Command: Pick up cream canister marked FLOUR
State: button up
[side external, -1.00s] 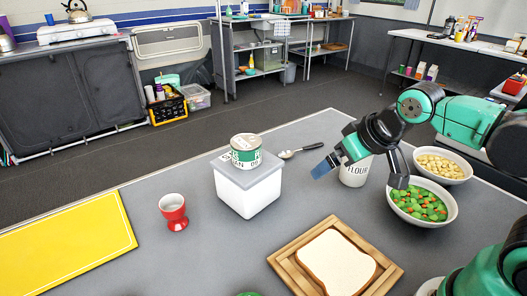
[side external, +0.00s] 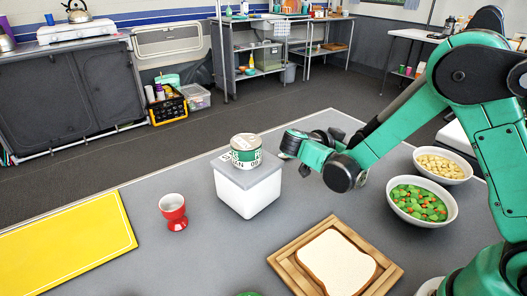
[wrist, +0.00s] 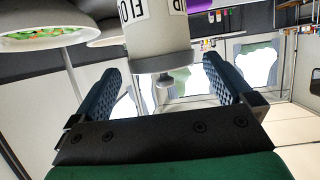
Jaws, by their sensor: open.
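The cream canister marked FLOUR (wrist: 160,32) shows at the top middle of the wrist view, upside down in that picture, with a grey rim and a knob-like part below its body. Part of its label shows. My gripper (wrist: 162,70) is open, its two dark pads on either side of the canister's line, with the canister beyond them. I cannot tell if either pad touches it. In the side view my arm hides the canister and most of the gripper.
A bowl of green and orange vegetables (side external: 422,200) and a bowl of pale pieces (side external: 443,165) stand close by on the right. A white box (side external: 247,191) with a can (side external: 246,151) on top, a red cup (side external: 173,211) and bread on a wooden board (side external: 317,288) are also on the table.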

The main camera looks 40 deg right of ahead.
jog(key=shift+x, duration=2.7)
jog(key=c, duration=1.1)
